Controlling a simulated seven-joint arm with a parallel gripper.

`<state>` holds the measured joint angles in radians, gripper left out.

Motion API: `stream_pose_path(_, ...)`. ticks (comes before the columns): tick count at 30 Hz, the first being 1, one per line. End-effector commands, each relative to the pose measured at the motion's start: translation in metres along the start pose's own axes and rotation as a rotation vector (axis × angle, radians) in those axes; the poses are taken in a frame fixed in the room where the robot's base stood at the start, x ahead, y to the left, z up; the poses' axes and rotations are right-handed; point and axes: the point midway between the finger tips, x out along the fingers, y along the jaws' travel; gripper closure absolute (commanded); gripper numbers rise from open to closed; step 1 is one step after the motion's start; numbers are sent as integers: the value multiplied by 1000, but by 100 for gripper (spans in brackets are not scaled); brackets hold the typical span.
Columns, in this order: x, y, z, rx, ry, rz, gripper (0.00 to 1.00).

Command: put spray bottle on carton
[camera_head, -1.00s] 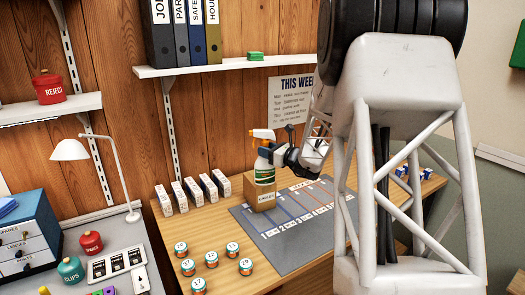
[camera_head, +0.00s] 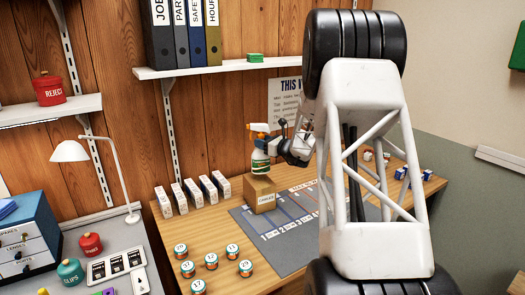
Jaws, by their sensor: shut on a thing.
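My gripper (camera_head: 269,147) reaches in from the right and is shut on the bottle's upper body. The fingertips are small and partly hidden.
A grey mat (camera_head: 293,252) with numbered lanes lies right of the carton. Several white boxes (camera_head: 193,191) stand in a row to the left. Several round tins (camera_head: 211,261) stand at the front left. A shelf (camera_head: 230,66) with binders hangs behind.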

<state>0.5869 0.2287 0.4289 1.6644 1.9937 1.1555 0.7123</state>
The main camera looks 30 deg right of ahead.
Motion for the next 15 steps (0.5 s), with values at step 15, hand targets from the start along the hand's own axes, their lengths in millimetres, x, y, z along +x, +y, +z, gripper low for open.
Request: stream_pose_path(15, 1, -1, -6, 1, -1, 0, 100)
